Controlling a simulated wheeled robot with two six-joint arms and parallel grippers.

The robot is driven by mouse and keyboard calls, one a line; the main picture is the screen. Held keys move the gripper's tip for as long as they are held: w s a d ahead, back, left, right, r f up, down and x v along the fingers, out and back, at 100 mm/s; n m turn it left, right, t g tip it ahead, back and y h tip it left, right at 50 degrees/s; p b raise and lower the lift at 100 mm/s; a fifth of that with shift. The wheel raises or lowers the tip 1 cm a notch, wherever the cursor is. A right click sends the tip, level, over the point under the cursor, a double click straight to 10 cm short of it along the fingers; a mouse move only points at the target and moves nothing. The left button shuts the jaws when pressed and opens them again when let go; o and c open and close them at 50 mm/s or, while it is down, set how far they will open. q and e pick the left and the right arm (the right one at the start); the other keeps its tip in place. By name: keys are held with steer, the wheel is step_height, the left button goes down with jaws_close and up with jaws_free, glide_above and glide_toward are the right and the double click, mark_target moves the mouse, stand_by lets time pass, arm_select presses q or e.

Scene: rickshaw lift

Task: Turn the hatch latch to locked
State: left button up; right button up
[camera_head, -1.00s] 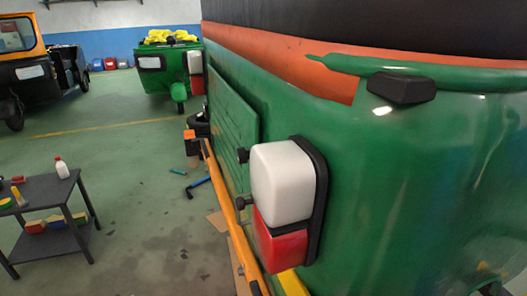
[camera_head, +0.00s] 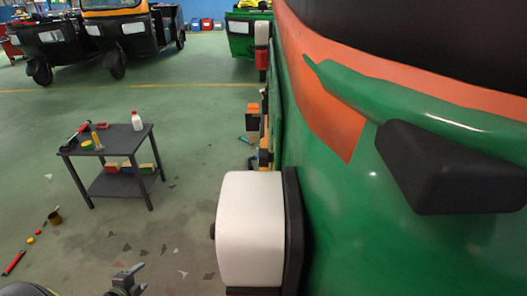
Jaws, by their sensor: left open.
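The green rickshaw body (camera_head: 345,215) fills the right side of the head view. Its hatch panel, on the side beyond the tail lamp, is seen almost edge-on, and I cannot pick out the latch on it. A small black knob (camera_head: 212,230) shows at the left of the white lamp (camera_head: 250,225); I cannot tell what it belongs to. My left gripper (camera_head: 128,278) shows at the bottom edge, open and empty, to the left of the lamp and apart from the body. My right gripper is out of view.
A dark two-shelf table (camera_head: 112,143) with a white bottle (camera_head: 137,121) and tools stands at the left. A black bumper block (camera_head: 445,170) juts from the body at the right. Other rickshaws stand at the back. The floor between table and body is mostly open.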

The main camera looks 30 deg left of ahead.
arm_select(q)
steer(key=w+a+r+m+t+h, duration=0.15)
steer(key=w+r+m, duration=0.25)
steer(key=r, duration=0.4)
steer(key=w+a+r+m+t+h, duration=0.1)
steer(key=w+r+m+t, duration=0.25)
steer(key=r, duration=0.35)
steer(key=w+d+r+m+h+p, duration=0.1)
steer(key=w+d+r+m+h, duration=0.2)
steer(key=r+m, duration=0.4)
steer(key=w+d+r+m+g+h, duration=0.1)
steer(key=d+r+m+h, duration=0.35)
steer(key=r, duration=0.45)
steer(key=w+d+r+m+h+p, duration=0.1)
steer(key=w+d+r+m+h, duration=0.2)
steer(key=r+m, duration=0.5)
steer(key=s+d+r+m+g+h, duration=0.5)
steer(key=d+r+m+g+h, duration=0.2)
steer(key=d+r+m, duration=0.4)
steer(key=b+x, duration=0.2)
steer(key=x, duration=1.5)
steer(key=shift+d+f, duration=0.2)
steer(key=shift+f, duration=0.1)
